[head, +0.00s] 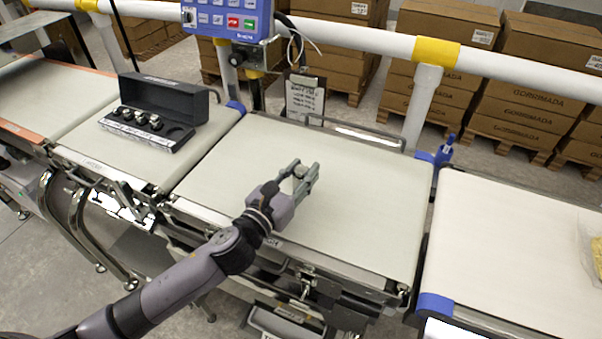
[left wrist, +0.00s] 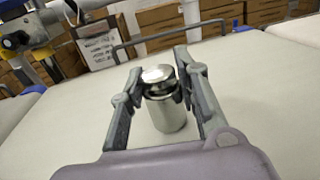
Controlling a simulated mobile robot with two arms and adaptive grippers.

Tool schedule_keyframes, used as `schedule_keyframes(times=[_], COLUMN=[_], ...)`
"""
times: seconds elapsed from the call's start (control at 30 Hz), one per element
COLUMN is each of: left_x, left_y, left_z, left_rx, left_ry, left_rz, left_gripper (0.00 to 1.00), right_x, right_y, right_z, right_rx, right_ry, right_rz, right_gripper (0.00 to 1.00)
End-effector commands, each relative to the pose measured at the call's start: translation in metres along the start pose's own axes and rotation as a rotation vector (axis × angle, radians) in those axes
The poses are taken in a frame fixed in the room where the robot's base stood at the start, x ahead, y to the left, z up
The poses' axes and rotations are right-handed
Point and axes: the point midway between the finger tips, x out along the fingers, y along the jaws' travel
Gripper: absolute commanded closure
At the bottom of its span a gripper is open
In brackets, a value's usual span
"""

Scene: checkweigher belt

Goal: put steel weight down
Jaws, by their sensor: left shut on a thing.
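The steel weight (left wrist: 168,112) is a shiny cylinder with a knob on top, upright between the fingers of my left gripper (left wrist: 160,90) in the left wrist view. My left gripper is shut on it around the knob. In the head view my left gripper (head: 304,178) is over the middle belt (head: 370,200), and only the top of the weight (head: 299,171) shows. I cannot tell whether the weight's base touches the belt. My right gripper is not in view.
An open black weight case (head: 165,105) with several steel weights stands on the belt to the left. A blue control panel (head: 228,18) and a white rail (head: 360,38) are behind. A clear bag (head: 590,245) lies on the right belt (head: 510,250). The middle belt is otherwise clear.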

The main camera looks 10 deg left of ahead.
Motion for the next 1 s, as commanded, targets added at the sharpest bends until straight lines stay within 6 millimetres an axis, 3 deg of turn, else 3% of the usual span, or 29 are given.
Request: schedule_keyframes(times=[0.2, 0.23, 0.5, 0.87, 1.0], left_x=[0.0, 0.0, 0.0, 0.0, -0.017], left_y=[0.0, 0.0, 0.0, 0.0, 0.0], left_z=[-0.001, -0.002, -0.002, 0.002, -0.002], left_rx=[0.0, -0.001, 0.0, 0.0, 0.0], left_ry=[-0.003, 0.0, 0.001, 0.0, 0.003], left_rz=[-0.001, 0.0, 0.0, 0.0, 0.0], left_gripper=[1.0, 0.69, 0.51, 0.5, 0.5], right_x=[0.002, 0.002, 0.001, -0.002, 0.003], right_y=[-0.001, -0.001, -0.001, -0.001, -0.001], right_z=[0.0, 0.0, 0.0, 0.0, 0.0], right_rx=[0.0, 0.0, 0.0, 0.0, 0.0], right_ry=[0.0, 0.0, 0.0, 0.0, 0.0], right_rz=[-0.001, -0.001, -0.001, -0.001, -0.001], right_gripper=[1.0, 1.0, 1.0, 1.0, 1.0])
